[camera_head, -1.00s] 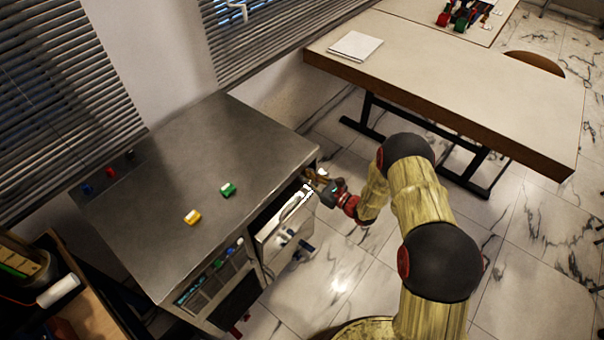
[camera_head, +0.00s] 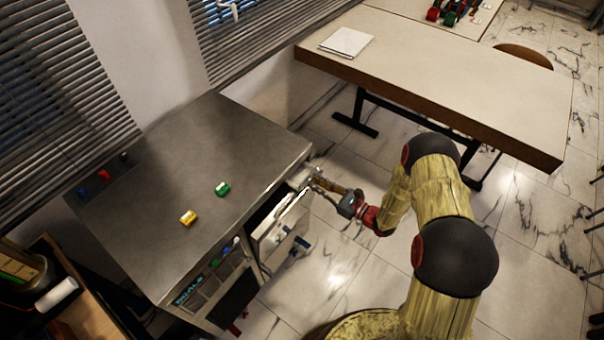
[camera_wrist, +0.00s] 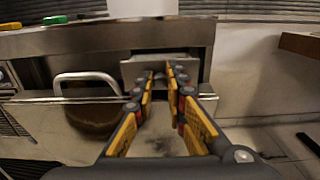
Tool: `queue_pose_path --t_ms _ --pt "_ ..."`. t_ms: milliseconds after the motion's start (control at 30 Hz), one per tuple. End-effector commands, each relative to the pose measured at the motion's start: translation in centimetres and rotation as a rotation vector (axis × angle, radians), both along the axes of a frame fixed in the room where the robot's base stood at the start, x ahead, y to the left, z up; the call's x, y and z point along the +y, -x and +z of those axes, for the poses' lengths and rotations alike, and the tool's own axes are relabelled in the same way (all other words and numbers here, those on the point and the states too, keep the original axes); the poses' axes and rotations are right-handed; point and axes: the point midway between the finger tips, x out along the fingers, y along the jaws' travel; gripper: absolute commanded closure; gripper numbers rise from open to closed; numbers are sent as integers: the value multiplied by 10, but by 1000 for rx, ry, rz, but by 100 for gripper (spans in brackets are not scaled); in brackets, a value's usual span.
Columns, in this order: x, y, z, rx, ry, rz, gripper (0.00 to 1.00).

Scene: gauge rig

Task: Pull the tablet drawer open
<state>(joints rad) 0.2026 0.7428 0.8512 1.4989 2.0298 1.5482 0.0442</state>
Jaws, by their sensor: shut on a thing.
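The metal cabinet (camera_head: 200,165) stands at left centre, and a small drawer (camera_head: 301,174) at its far right corner sticks out a little from the front. My gripper (camera_head: 316,181) reaches in from the right at that drawer. In the wrist view the drawer's narrow grey front (camera_wrist: 143,70) lies straight ahead between my gripper's fingers (camera_wrist: 166,75). The fingers are closed on the drawer's handle, which they largely hide.
A larger front panel with a bar handle (camera_wrist: 88,78) stands out left of the drawer. Green (camera_head: 222,188) and yellow (camera_head: 188,218) pieces lie on the cabinet top. A long table (camera_head: 440,80) stands behind.

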Motion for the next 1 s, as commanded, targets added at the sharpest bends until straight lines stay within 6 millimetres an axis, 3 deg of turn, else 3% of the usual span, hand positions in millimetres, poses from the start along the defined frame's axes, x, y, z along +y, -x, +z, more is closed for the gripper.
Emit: queue_pose_path --t_ms 33,200,600,633,1000 --pt "-13 5 1 0 0 -8 100" --pt "-33 23 1 -1 1 -6 100" --pt "-39 29 1 -2 0 -2 100" --pt "-38 29 1 -2 0 -2 86" --pt "-38 29 0 -1 0 -1 68"
